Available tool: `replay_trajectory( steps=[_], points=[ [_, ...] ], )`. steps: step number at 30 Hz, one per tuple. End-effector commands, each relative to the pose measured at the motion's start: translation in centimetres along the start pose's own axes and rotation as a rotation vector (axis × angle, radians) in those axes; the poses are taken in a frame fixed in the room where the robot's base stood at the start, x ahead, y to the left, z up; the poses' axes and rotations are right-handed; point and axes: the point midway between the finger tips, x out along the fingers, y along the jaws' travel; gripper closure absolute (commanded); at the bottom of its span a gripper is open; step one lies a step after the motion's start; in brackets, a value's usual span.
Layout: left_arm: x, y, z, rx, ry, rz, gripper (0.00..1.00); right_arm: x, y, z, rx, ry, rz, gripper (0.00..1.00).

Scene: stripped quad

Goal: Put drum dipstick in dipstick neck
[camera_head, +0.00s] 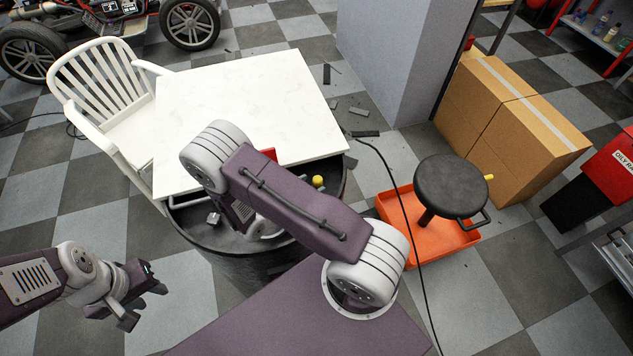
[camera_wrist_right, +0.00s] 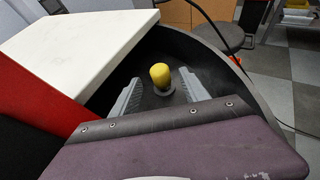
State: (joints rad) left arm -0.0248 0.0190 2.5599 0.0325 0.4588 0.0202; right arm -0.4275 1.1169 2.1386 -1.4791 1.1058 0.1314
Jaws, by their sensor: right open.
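The dark drum (camera_head: 188,222) stands partly under the white tabletop. A rounded yellow knob (camera_head: 318,181) with a dark collar shows on its top, and it also appears in the right wrist view (camera_wrist_right: 160,73). It looks like the dipstick's handle; no stem shows. I cannot make out a separate dipstick neck. My right gripper (camera_wrist_right: 160,78) is open, its two grey fingers either side of the knob in the picture; contact cannot be judged. In the head view my own arm hides those fingers. My left gripper (camera_head: 142,302) is open and empty, left of the drum above the floor.
The white tabletop (camera_head: 250,95) overhangs the drum, with a white chair (camera_head: 95,75) at its left. A red panel (camera_wrist_right: 45,92) is close on the left in the wrist view. A black stool (camera_head: 452,185), orange tray (camera_head: 460,243) and cardboard boxes (camera_head: 535,130) stand right.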

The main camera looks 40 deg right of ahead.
Motion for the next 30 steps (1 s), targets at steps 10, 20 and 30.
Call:
replay_trajectory(
  steps=[10, 20, 30],
  points=[
    [0.4, 0.0, 0.1, 0.0, 0.0, 0.0, 0.64, -4.7, 0.0, 0.0, -0.001, 0.0, 0.0, 0.47],
    [0.4, 0.0, 0.0, 0.0, 0.0, 0.0, 0.64, -4.7, 0.0, 0.0, -0.001, 0.0, -0.001, 0.47],
    [0.4, 0.0, 0.0, 0.0, 0.0, 0.0, 0.64, -4.6, 0.0, 0.0, -0.001, 0.0, -0.001, 0.47]
  ],
)
